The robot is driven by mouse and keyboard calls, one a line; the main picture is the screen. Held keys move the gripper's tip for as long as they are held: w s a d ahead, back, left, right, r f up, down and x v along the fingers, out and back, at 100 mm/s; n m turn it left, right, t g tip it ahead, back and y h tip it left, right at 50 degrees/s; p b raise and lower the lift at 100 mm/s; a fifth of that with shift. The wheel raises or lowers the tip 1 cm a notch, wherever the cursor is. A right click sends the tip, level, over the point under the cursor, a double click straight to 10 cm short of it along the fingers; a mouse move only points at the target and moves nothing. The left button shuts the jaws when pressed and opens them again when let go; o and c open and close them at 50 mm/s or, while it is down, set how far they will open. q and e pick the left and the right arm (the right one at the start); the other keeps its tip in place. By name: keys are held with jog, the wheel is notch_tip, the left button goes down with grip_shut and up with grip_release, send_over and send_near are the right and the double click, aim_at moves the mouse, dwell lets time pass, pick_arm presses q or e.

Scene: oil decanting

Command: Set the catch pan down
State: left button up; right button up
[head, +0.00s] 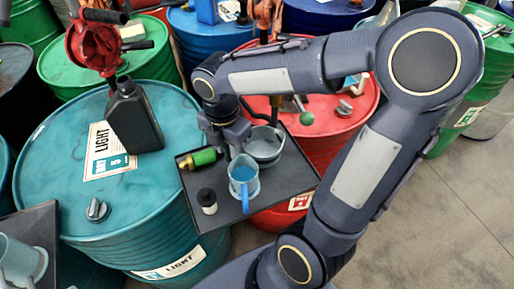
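The catch pan (266,151), a round grey-green pan, is at the back right of a dark tray (285,183). My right gripper (233,151) points down at the pan's left rim and appears shut on it; the fingertips are partly hidden. The pan looks level and overlaps the tray in this view. I cannot tell whether its base touches the tray. My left gripper is not in view.
On the tray, a blue jug (243,178) stands just in front of the pan. A black bottle (133,118) stands on the teal drum (60,175). The tray's front right is clear.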

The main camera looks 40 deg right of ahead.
jog(key=shift+f, duration=0.95)
grip_shut()
jog(key=shift+r, duration=0.2)
jog(key=r, duration=0.8)
jog(key=r+p, duration=0.1)
jog(key=r, duration=0.3)
jog(key=shift+s+a, duration=0.1)
jog(key=shift+s, duration=0.15)
jog(key=s+a+b, duration=0.2)
jog(key=s+a, duration=0.2)
jog(key=s, duration=1.3)
jog(key=shift+f+b, duration=0.15)
jog(key=shift+b, duration=0.25)
